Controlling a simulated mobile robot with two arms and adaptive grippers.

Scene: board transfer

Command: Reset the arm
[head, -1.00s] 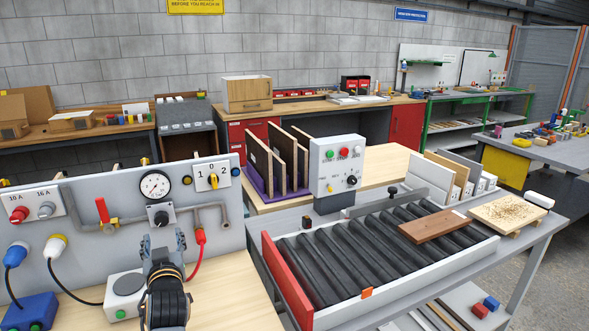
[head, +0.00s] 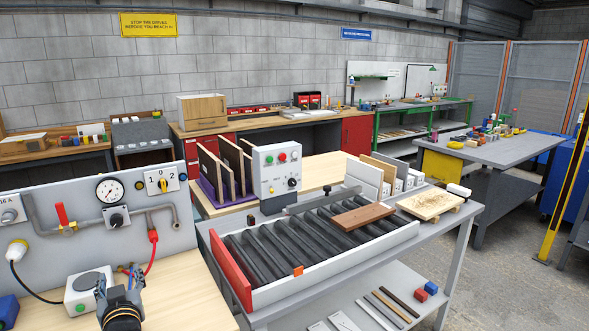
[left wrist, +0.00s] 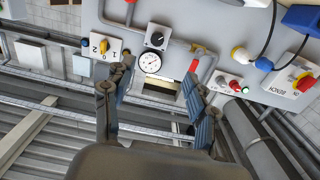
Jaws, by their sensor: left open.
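My left gripper (head: 120,287) shows at the lower left of the head view, in front of the grey control panel (head: 85,205). In the left wrist view its two fingers (left wrist: 157,95) are spread apart with nothing between them. The panel's gauge (head: 110,190), rotary switch (head: 162,181) and red lever valve (head: 62,216) show beyond the gripper, and it appears clear of them. My right gripper is in neither view.
A roller conveyor (head: 233,273) with a brown board (head: 362,216) on it stands right of the panel. A control box (head: 277,172) and upright boards in a purple rack (head: 212,201) stand behind it. Open floor (head: 500,285) lies at the right.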

